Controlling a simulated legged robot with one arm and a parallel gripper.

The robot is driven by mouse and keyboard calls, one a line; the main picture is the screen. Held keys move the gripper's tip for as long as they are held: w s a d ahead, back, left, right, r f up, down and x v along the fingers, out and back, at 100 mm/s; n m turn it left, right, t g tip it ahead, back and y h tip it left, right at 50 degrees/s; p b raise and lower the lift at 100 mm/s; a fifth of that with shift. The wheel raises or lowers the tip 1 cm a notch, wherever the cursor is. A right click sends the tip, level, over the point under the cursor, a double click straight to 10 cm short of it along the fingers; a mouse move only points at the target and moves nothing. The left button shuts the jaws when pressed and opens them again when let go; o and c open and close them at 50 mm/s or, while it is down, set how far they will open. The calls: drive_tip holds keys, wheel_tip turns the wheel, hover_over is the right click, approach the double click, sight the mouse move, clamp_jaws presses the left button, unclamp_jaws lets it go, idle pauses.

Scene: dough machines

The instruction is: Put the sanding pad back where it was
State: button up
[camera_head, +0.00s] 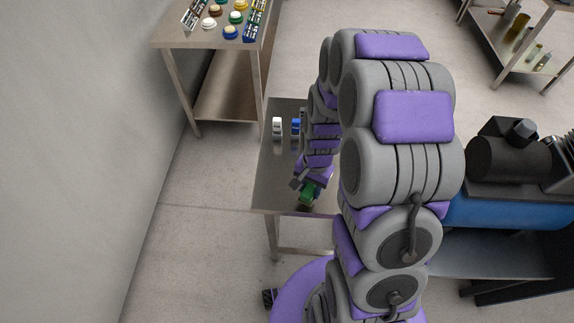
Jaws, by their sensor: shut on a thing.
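My gripper (304,186) is low over the near part of a small metal table (272,185), at the end of my grey and purple arm. It is shut on a small green thing (307,195), which seems to be the sanding pad. The gripper and arm hide part of it. I cannot tell whether the green thing touches the tabletop or is just above it.
A white item (277,127) and a blue item (296,126) stand farther back on the small table. Its left side is bare. A bench (190,38) with several colourful items is at the back left. A blue-and-black machine (510,205) stands at right.

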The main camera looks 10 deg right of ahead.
drive_tip(key=w, duration=0.4)
drive_tip(key=w+a+f+b, duration=0.1)
drive_tip(key=w, duration=0.3)
drive_tip(key=w+a, duration=0.1)
drive_tip(key=w, duration=0.3)
drive_tip(key=shift+w+f+b, duration=0.15)
drive_tip(key=shift+w+b, duration=0.25)
drive_tip(key=shift+w+d, duration=0.2)
drive_tip(key=shift+w, duration=0.3)
wheel_tip(320, 180, down, 4)
drive_tip(key=shift+r+b, duration=0.15)
drive_tip(key=shift+b, duration=0.45)
drive_tip(key=shift+r, duration=0.1)
drive_tip(key=shift+a, duration=0.15)
drive_tip(key=o, duration=1)
